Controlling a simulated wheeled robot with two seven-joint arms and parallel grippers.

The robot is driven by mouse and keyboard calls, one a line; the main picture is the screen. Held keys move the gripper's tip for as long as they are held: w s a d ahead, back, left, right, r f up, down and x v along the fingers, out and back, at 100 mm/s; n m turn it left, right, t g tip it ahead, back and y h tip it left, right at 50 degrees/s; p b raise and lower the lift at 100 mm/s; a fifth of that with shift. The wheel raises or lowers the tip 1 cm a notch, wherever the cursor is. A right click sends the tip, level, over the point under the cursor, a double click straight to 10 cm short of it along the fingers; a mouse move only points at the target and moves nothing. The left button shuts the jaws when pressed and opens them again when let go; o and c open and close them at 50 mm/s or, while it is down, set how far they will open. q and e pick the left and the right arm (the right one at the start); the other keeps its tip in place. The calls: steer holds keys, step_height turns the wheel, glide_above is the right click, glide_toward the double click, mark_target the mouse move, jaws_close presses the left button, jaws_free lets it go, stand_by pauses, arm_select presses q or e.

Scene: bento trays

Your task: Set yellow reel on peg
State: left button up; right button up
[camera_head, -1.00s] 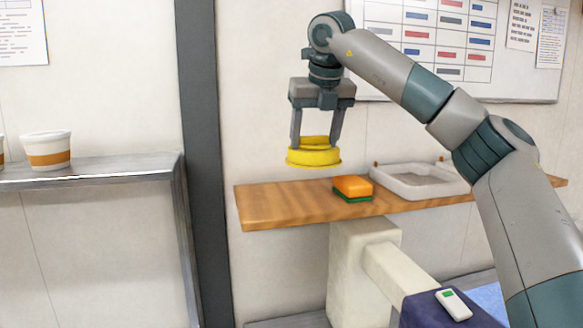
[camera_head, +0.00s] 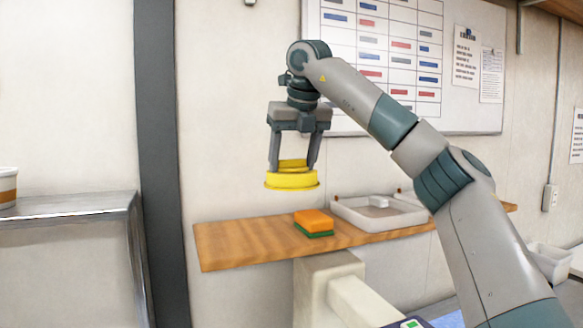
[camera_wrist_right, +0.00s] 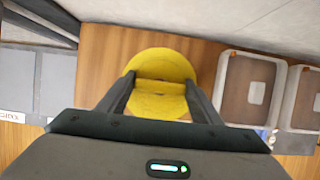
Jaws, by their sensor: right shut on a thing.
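The yellow reel (camera_head: 291,181) hangs between the fingers of my right gripper (camera_head: 293,168), which is shut on it. It is held level in the air above the left part of the wooden shelf. In the right wrist view the reel (camera_wrist_right: 160,68) fills the space between the two fingers (camera_wrist_right: 158,95), with wooden surface below it. I cannot make out a peg clearly in either view. My left gripper is not in view.
An orange and green sponge (camera_head: 314,222) lies on the wooden shelf (camera_head: 240,242). A pale divided tray (camera_head: 375,222) stands to its right. A metal ledge (camera_head: 70,205) with a cup (camera_head: 7,188) is at the left, beyond a dark post (camera_head: 160,150). A whiteboard (camera_head: 470,110) hangs behind.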

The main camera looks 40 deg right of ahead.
mark_target(308, 185)
steer(key=shift+s+a+f+b, duration=0.1)
steer(key=shift+s+a+b, duration=0.05)
steer(key=shift+s+b, duration=0.6)
steer(key=s, duration=0.1)
steer(key=s+d, duration=0.1)
steer(key=s, duration=0.1)
steer(key=shift+s+d+f+b, duration=0.15)
steer(key=shift+d+b, duration=0.1)
steer(key=shift+b, duration=0.15)
steer(key=shift+s+a, duration=0.1)
steer(key=shift+s, duration=0.3)
steer(key=s+a+r+p, duration=0.1)
steer(key=s+a+p, duration=0.1)
steer(key=s, duration=0.8)
steer(key=s+a+r+p, duration=0.1)
steer(key=s+a+p, duration=0.2)
steer(key=s, duration=0.6)
steer(key=shift+s+a+r, duration=0.25)
steer(key=shift+s+a, duration=0.1)
steer(key=shift+a, duration=0.9)
steer(key=shift+w, duration=0.1)
